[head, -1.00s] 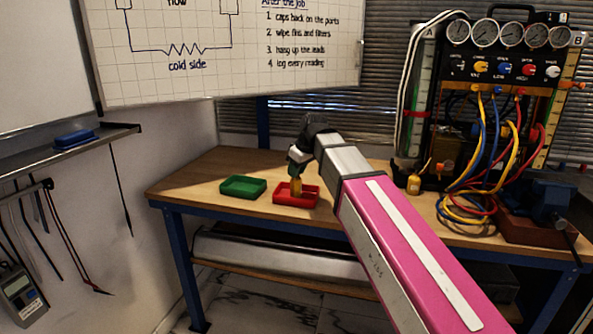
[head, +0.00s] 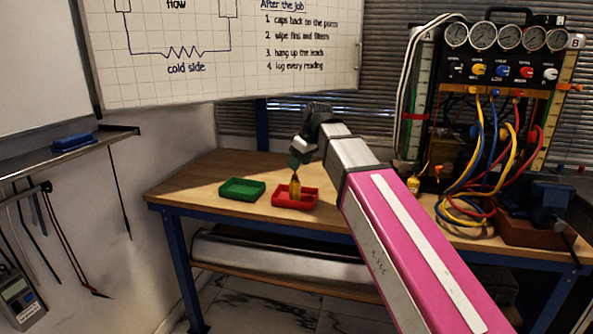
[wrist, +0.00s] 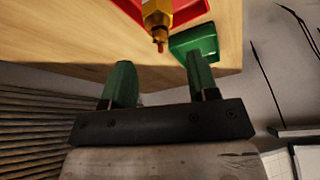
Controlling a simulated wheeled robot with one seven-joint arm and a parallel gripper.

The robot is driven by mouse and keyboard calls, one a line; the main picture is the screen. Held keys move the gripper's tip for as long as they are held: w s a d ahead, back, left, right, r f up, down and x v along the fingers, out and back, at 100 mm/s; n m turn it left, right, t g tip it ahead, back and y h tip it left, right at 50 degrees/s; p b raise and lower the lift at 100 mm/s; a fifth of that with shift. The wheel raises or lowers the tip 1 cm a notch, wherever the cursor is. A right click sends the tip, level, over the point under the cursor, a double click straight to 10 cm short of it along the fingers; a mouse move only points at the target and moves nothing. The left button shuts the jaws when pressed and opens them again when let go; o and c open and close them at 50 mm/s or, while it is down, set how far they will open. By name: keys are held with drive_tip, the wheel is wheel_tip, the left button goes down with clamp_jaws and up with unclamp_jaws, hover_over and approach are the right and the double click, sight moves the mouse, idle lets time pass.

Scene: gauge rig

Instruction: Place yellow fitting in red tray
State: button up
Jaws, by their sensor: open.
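The yellow fitting (head: 295,188) stands roughly upright in the red tray (head: 292,204) on the workbench. In the wrist view the fitting (wrist: 158,16) is beyond my fingertips, apart from them, with part of the red tray (wrist: 186,10) behind it. My gripper (head: 297,161) is just above the fitting in the head view. In the wrist view its two green fingers (wrist: 159,64) are spread with nothing between them. The fitting's far end is cut off at the top of the wrist view.
An empty green tray (head: 242,189) sits left of the red tray. The gauge rig (head: 500,75) with looped hoses and a blue vise (head: 550,203) stand at the right of the wooden bench (head: 200,180). The bench's left end is clear.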

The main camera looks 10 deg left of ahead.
drive_tip(key=v, duration=0.7)
drive_tip(key=shift+r, duration=0.1)
